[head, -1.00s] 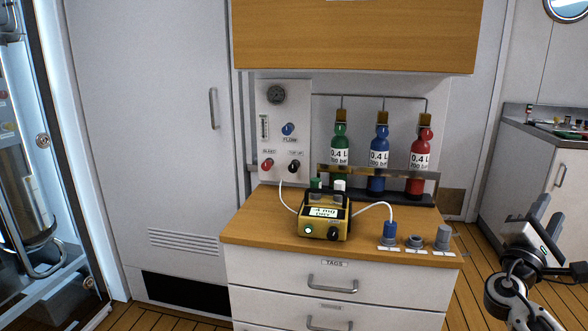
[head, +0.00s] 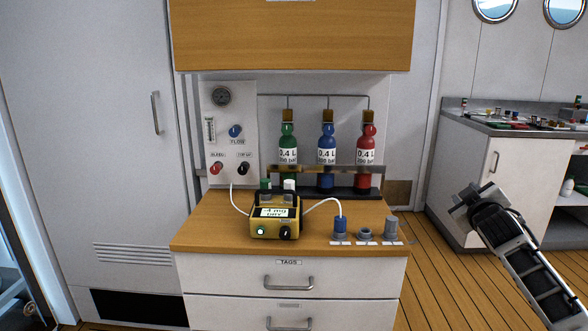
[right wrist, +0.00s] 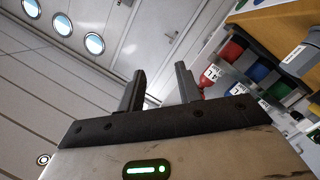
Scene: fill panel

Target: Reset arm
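My right gripper (right wrist: 160,76) is open in the right wrist view, its two dark fingers apart with nothing between them. In the head view my right arm comes in from the lower right in front of the wood floor, right of the drawer cabinet; the fingers are not clear there. My left gripper is not in view. The yellow meter (head: 275,222) stands on the cabinet top (head: 205,225). Green (head: 288,148), blue (head: 327,148) and red (head: 367,150) cylinders stand upright in a rack behind it.
White tubes join the meter to the gauge panel (head: 229,120) and a blue fitting (head: 341,226). Two grey fittings stand beside it. A wooden cupboard (head: 295,35) hangs above. A cluttered counter (head: 495,120) stands at the right. The floor (head: 430,290) between is clear.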

